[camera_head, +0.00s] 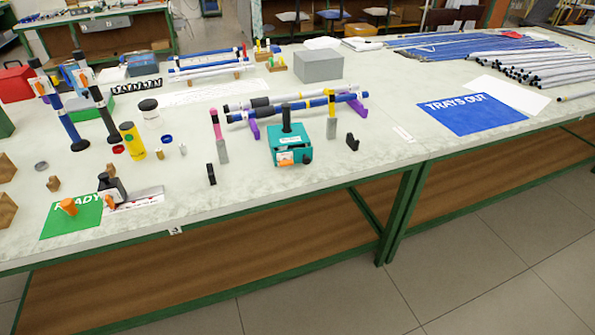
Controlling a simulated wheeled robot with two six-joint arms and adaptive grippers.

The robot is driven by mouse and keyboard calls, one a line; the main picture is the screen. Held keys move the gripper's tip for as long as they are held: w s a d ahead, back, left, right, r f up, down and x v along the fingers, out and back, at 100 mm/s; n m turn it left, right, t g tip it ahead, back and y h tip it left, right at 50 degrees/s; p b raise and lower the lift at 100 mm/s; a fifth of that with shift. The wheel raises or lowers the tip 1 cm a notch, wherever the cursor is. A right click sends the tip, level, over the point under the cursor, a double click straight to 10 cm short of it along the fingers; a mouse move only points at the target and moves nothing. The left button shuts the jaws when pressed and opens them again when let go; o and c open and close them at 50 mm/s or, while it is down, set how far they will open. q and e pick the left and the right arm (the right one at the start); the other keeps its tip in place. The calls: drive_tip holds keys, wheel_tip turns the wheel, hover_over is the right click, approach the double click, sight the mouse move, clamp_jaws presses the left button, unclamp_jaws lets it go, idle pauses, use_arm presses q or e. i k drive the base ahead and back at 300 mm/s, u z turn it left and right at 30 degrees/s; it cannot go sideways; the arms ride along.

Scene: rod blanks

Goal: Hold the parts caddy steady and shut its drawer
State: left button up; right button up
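The parts caddy is most likely the small teal box (291,146) with a black upright handle (287,119) on top, standing near the front middle of the table. Its front carries a white and orange label (285,158), and a dark knob-like part (307,158) shows at its lower right. At this size I cannot tell how far its drawer stands out. Neither of my grippers is in view, and nothing is touching the caddy.
Purple supports (254,129) with blue and white rods (290,107) stand close behind the caddy. Small black blocks stand left (211,174) and right (352,142) of it. A blue "TRAYS OUT" mat (470,117) lies right; a green mat (72,217) lies front left.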

sight(299, 154)
drive_tip(key=z, duration=1.25)
drive_tip(key=i, duration=2.4)
drive_tip(key=u, duration=2.5)
